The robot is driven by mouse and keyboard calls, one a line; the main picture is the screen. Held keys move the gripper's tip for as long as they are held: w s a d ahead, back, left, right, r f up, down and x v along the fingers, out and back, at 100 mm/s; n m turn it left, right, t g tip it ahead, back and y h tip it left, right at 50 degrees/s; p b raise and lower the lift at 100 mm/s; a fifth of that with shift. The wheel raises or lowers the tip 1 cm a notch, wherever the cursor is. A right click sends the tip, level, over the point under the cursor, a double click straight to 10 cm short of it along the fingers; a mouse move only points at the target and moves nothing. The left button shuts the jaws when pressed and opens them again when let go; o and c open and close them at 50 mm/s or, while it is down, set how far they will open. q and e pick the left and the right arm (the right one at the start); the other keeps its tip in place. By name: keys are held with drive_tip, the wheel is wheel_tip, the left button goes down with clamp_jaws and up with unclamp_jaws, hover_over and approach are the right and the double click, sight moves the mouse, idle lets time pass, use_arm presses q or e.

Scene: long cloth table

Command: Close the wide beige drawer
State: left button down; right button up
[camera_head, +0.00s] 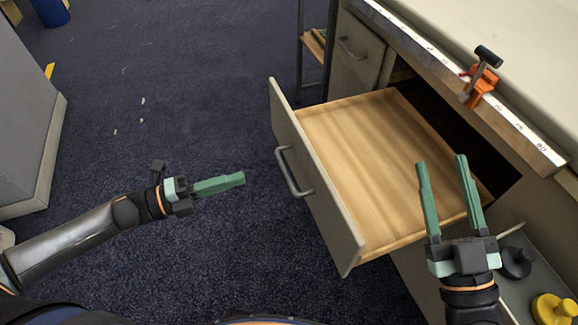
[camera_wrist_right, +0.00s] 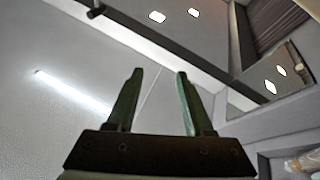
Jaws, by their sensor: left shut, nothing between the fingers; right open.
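The wide beige drawer (camera_head: 318,205) is pulled well out from under the worktop in the head view. Its wooden inside is empty, and its front panel carries a grey bar handle (camera_head: 291,172). My left gripper (camera_head: 243,178) is shut and empty, left of the handle and apart from it in the picture. My right gripper (camera_head: 440,160) is open and empty, its green fingers overlapping the drawer's right side in the picture; I cannot tell whether they touch it. The right wrist view shows the same open fingers (camera_wrist_right: 160,80) with nothing between them.
The worktop edge (camera_head: 440,68) bears an orange clamp (camera_head: 481,85) above the drawer. A yellow knobbed object (camera_head: 553,308) and a dark one (camera_head: 516,262) lie lower right. Dark carpet (camera_head: 200,100) is largely clear on the left, beside a grey cabinet (camera_head: 25,110).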

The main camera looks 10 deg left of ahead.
use_arm(q)
drive_tip(key=b, duration=0.1)
approach(302, 160)
drive_tip(key=x, duration=0.5)
drive_tip(key=shift+w+d+r, duration=0.1)
drive_tip(key=shift+d+r, duration=0.05)
drive_tip(key=shift+d, duration=0.1)
drive_tip(key=shift+w+d, duration=0.4)
drive_tip(key=shift+d, duration=0.2)
use_arm(e)
drive_tip(key=s+a+r+n+t+y, duration=0.1)
drive_tip(key=s+r+n+y, duration=0.3)
drive_tip(key=s+r+y, duration=0.1)
drive_tip(key=shift+r+n+y, duration=0.4)
drive_tip(key=shift+r+y, duration=0.3)
drive_tip(key=shift+r, duration=0.55)
